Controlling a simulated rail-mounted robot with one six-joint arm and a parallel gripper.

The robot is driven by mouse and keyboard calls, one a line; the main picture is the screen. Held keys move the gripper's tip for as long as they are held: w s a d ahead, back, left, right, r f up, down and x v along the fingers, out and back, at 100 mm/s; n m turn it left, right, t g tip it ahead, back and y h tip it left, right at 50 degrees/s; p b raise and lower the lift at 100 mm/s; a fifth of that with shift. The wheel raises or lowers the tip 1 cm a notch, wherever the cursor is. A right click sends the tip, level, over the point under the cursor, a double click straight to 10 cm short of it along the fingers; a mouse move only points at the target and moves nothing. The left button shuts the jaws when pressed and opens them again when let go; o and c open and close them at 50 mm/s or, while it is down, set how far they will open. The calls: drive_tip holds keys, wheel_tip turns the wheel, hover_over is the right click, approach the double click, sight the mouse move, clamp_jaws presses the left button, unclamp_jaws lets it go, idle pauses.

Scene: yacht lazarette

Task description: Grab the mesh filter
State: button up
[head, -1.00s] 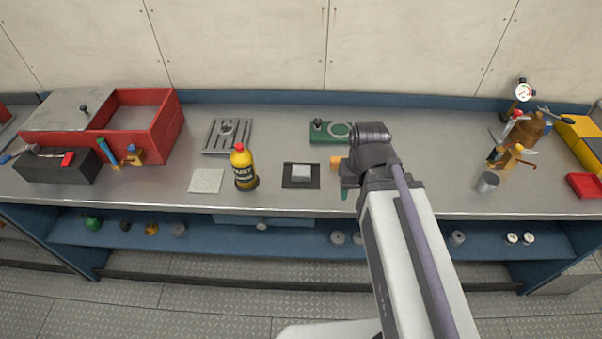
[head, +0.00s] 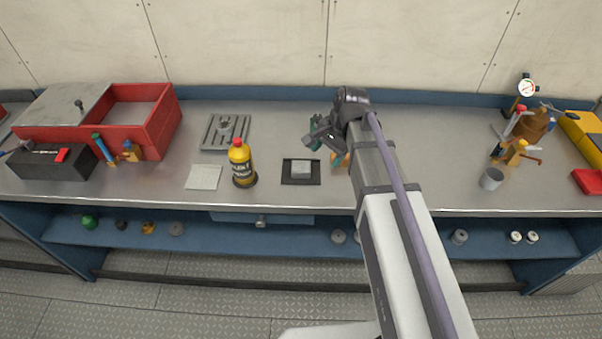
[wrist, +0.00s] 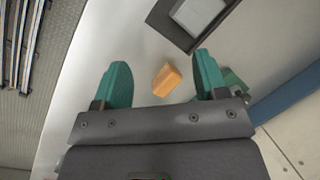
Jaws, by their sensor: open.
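I cannot tell for sure which thing is the mesh filter. A pale, flat, fine-textured square (head: 204,177) lies on the bench left of the yellow bottle. A small grey block (head: 301,169) sits on a dark square tray (head: 287,179); it also shows at the top of the wrist view (wrist: 199,14). My gripper (head: 317,139) is above the bench, behind and right of that tray. In the wrist view its teal fingers (wrist: 162,80) are apart with nothing held between them. An orange block (wrist: 167,80) shows beyond the gap, below the fingers.
A yellow bottle (head: 242,163) stands upright between the pale square and the dark tray. A slotted metal plate (head: 226,132) lies behind it. A red box (head: 146,122) is at left, a metal cup (head: 491,179) at right. The front middle bench is mostly clear.

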sight(302, 166)
drive_tip(key=w+a+f+m+b, duration=0.1)
drive_tip(key=m, duration=0.2)
drive_tip(key=w+a+f+m+y+b, duration=0.1)
drive_tip(key=a+f+m+b, duration=0.1)
drive_tip(key=m, duration=0.1)
drive_tip(key=w+a+f+m+b, duration=0.1)
drive_tip(key=f+m+b, duration=0.1)
drive_tip(key=m, duration=0.2)
drive_tip(key=shift+w+a+y, duration=0.15)
drive_tip(key=shift+w+y, duration=0.15)
drive_tip(key=shift+w, duration=0.05)
drive_tip(key=shift+a+r, duration=0.1)
drive_tip(key=b+x, duration=0.5)
drive_tip(key=shift+s, duration=0.1)
drive_tip(key=shift+r, duration=0.1)
drive_tip(key=c, duration=0.9)
